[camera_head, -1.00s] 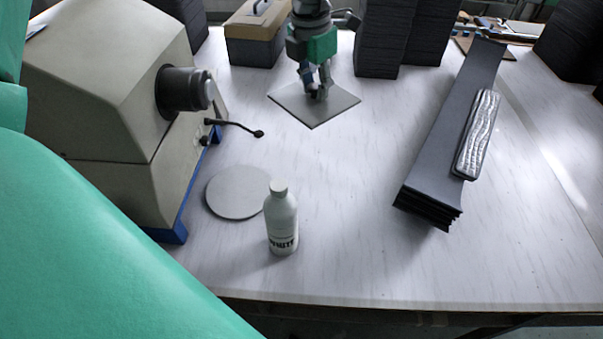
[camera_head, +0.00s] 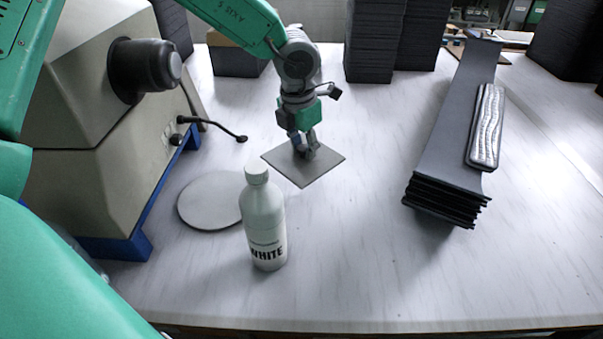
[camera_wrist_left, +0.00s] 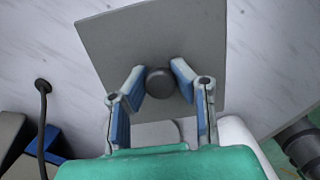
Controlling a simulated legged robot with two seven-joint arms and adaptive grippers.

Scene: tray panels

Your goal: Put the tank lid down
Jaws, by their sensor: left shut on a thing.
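The tank lid (camera_head: 315,172) is a flat grey square plate with a small dark round knob. It is in the middle of the head view, and its plate fills the upper middle of the left wrist view (camera_wrist_left: 200,30). My left gripper (camera_head: 305,149) is above the plate with its fingers pointing down, shut on the knob (camera_wrist_left: 159,83). The wrist view shows a blue-padded finger on each side of the knob. I cannot tell how far the plate is above the table. My right gripper is not in view.
A round grey disc (camera_head: 208,200) lies on the white table, partly behind a white bottle (camera_head: 264,220). A beige machine (camera_head: 95,130) with a cable stands left. Dark stacked panels (camera_head: 447,165) with a silver piece (camera_head: 486,125) stand right. The table's middle right is clear.

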